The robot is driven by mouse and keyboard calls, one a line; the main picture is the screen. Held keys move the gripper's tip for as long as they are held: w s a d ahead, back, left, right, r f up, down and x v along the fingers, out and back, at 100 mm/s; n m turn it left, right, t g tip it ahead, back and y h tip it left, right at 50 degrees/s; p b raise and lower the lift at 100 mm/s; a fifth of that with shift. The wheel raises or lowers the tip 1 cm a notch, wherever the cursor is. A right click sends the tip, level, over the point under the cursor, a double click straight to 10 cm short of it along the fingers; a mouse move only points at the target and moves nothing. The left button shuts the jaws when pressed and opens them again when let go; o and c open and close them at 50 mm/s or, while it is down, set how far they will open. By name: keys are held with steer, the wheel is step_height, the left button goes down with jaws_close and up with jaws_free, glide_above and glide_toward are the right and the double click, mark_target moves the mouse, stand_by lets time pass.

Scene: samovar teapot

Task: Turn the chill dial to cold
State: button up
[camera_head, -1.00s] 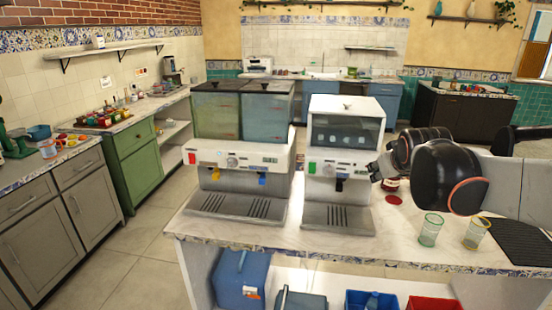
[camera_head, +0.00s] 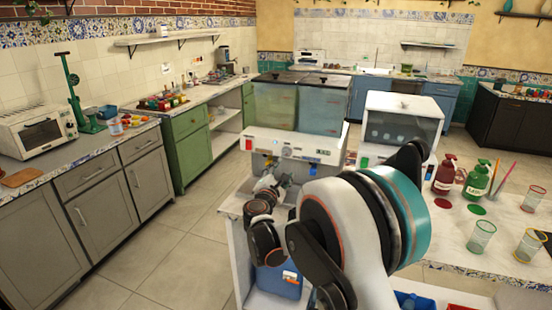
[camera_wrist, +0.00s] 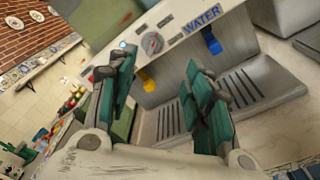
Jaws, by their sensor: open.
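The two-tank drink dispenser (camera_head: 258,139) stands on the near counter. In the wrist view a round grey dial (camera_wrist: 152,43) with a red mark sits on its white front panel, left of the word WATER. I cannot read the dial's setting or whether it is the chill dial. My gripper (camera_wrist: 158,62) is open and empty, its green fingers spread in front of the panel, with the dial seen between and beyond their tips, apart from them. In the head view my gripper (camera_head: 268,184) is at the dispenser's lower left front; my arm hides part of the front.
A yellow tap (camera_wrist: 147,80) and a blue tap (camera_wrist: 211,40) hang below the panel over the drip tray. A second, white dispenser (camera_head: 403,103) stands to the right.

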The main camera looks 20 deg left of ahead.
mark_target(285, 155)
steer(key=shift+n, duration=0.3)
steer(key=w+a+b, duration=0.1)
steer(key=w, duration=0.3)
steer(key=w+a+b, duration=0.1)
steer(key=w, duration=0.3)
steer(key=w+b, duration=0.1)
steer(key=w, duration=0.4)
steer(key=shift+a+f, duration=0.15)
steer(key=shift+a, duration=0.25)
steer(key=c, duration=1.1)
